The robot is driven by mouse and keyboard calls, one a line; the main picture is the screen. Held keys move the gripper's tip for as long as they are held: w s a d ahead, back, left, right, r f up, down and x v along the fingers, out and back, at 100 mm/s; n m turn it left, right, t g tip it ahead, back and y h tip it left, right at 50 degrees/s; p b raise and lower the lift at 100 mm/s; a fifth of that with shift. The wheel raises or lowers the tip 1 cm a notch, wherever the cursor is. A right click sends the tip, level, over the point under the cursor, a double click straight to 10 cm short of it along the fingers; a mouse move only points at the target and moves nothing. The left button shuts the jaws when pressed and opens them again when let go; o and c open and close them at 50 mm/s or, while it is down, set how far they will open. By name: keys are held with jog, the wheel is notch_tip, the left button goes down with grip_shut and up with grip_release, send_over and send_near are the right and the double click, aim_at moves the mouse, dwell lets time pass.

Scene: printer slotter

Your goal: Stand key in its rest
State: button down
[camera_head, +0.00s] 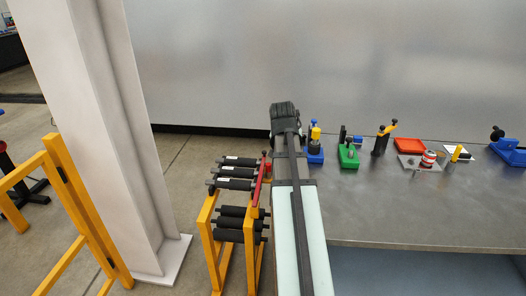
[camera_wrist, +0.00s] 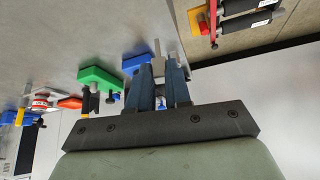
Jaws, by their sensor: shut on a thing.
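My gripper (camera_wrist: 163,70) is shut on a light grey piece (camera_wrist: 157,47) that sticks out past the fingertips in the wrist view. It looks like the key, but most of it is hidden between the fingers. In the head view my arm hides the gripper and the held piece. I cannot tell for sure which stand is the key's rest. A blue base (camera_head: 313,156) stands just right of my arm, and it shows behind the fingertips in the wrist view (camera_wrist: 134,65). A green base (camera_head: 348,157) stands beside it.
Farther right on the metal table stand a black holder with a yellow handle (camera_head: 381,141), a red tray (camera_head: 394,146), a red-and-white roll (camera_head: 428,158) and a blue stand (camera_head: 508,152). A yellow roller rack (camera_head: 212,250) is left of my arm. The table's front is clear.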

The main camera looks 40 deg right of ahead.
jog(key=s+d+m+g, duration=0.2)
jog(key=s+d+m, duration=0.3)
jog(key=s+d, duration=0.5)
jog(key=s+d+m+g, duration=0.3)
jog(key=s+d, duration=0.7)
jog(key=d, duration=0.8)
jog(key=s+d+m+g, duration=0.2)
jog(key=s+d+m, duration=0.5)
jog(key=d, duration=0.7)
jog(key=shift+s+d+m+g+y, duration=0.3)
jog(key=shift+s+d+m+y, duration=0.1)
jog(key=shift+s, duration=1)
jog(key=shift+r, duration=0.1)
jog(key=shift+f, duration=2.35)
jog(key=shift+f, duration=2.15)
